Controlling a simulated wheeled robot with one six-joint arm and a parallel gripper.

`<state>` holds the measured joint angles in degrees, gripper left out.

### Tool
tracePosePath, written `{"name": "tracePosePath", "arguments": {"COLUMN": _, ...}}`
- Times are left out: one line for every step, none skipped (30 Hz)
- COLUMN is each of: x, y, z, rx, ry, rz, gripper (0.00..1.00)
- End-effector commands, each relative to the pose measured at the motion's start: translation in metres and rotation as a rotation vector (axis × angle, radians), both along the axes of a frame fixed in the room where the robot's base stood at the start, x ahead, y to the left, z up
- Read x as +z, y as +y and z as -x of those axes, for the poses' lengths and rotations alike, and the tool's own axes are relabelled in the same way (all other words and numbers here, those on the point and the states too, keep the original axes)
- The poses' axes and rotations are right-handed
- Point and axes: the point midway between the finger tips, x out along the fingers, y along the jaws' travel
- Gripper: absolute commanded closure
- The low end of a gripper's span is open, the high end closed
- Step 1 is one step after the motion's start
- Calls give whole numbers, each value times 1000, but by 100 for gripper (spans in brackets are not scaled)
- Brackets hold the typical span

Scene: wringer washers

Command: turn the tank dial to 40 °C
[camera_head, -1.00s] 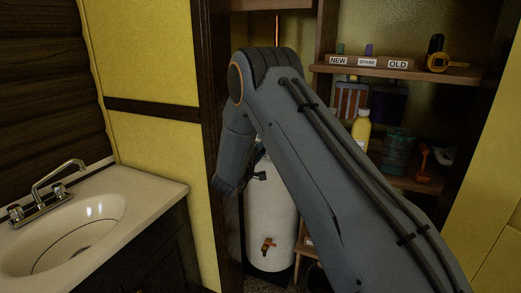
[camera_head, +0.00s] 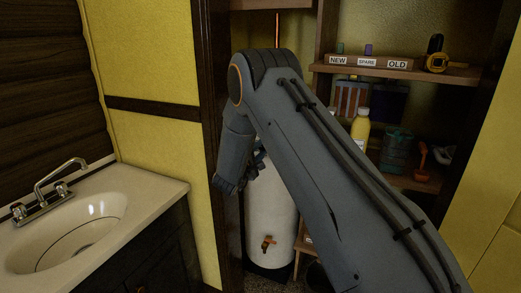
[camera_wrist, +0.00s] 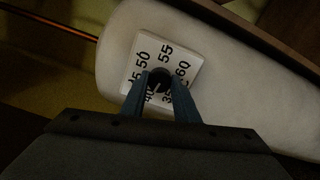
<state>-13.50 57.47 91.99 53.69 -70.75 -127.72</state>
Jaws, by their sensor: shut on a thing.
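The white tank (camera_head: 270,215) stands upright in the closet, partly hidden behind my arm. In the wrist view, the tank (camera_wrist: 225,55) fills the upper middle. On it is a square white dial plate (camera_wrist: 148,46) with black numbers: 50, 55 and 60 are clear, while 35, 40 and 45 are partly covered by my fingers. The dark round dial knob (camera_wrist: 157,84) sits at the plate's middle. My gripper (camera_wrist: 161,76) is shut on the knob, one finger on each side. A small pale mark shows on the knob, but which number it points to is unclear.
A brass tap (camera_head: 268,243) sticks out low on the tank. A sink counter (camera_head: 150,185) is at the left.

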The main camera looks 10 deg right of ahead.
Motion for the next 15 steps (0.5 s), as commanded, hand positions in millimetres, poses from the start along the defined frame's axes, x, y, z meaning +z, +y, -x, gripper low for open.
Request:
{"name": "tracePosePath", "arguments": {"x": 2, "y": 4, "z": -2, "rx": 8, "ry": -2, "rz": 1, "gripper": 95}}
{"name": "tracePosePath", "arguments": {"x": 2, "y": 4, "z": -2, "rx": 8, "ry": -2, "rz": 1, "gripper": 95}}
{"name": "tracePosePath", "arguments": {"x": 2, "y": 4, "z": -2, "rx": 8, "ry": -2, "rz": 1, "gripper": 95}}
{"name": "tracePosePath", "arguments": {"x": 2, "y": 4, "z": -2, "rx": 8, "ry": -2, "rz": 1, "gripper": 95}}
{"name": "tracePosePath", "arguments": {"x": 2, "y": 4, "z": -2, "rx": 8, "ry": -2, "rz": 1, "gripper": 95}}
{"name": "tracePosePath", "arguments": {"x": 2, "y": 4, "z": -2, "rx": 8, "ry": -3, "rz": 0, "gripper": 71}}
{"name": "tracePosePath", "arguments": {"x": 2, "y": 4, "z": -2, "rx": 8, "ry": -3, "rz": 0, "gripper": 66}}
{"name": "tracePosePath", "arguments": {"x": 2, "y": 3, "z": -1, "rx": 7, "ry": -3, "rz": 0, "gripper": 61}}
{"name": "tracePosePath", "arguments": {"x": 1, "y": 3, "z": -1, "rx": 6, "ry": -3, "rz": -1, "gripper": 54}}
{"name": "tracePosePath", "arguments": {"x": 1, "y": 2, "z": -1, "rx": 5, "ry": -3, "rz": 0, "gripper": 54}}
{"name": "tracePosePath", "arguments": {"x": 1, "y": 1, "z": -1, "rx": 3, "ry": -2, "rz": -1, "gripper": 54}}
{"name": "tracePosePath", "arguments": {"x": 1, "y": 0, "z": -1, "rx": 2, "ry": -2, "rz": -1, "gripper": 54}}
{"name": "tracePosePath", "arguments": {"x": 1, "y": 0, "z": -1, "rx": 1, "ry": -2, "rz": -1, "gripper": 54}}
{"name": "tracePosePath", "arguments": {"x": 1, "y": -1, "z": -1, "rx": 1, "ry": -1, "rz": 0, "gripper": 54}}
{"name": "tracePosePath", "arguments": {"x": 1, "y": -1, "z": -1, "rx": 0, "ry": -1, "rz": 0, "gripper": 54}}
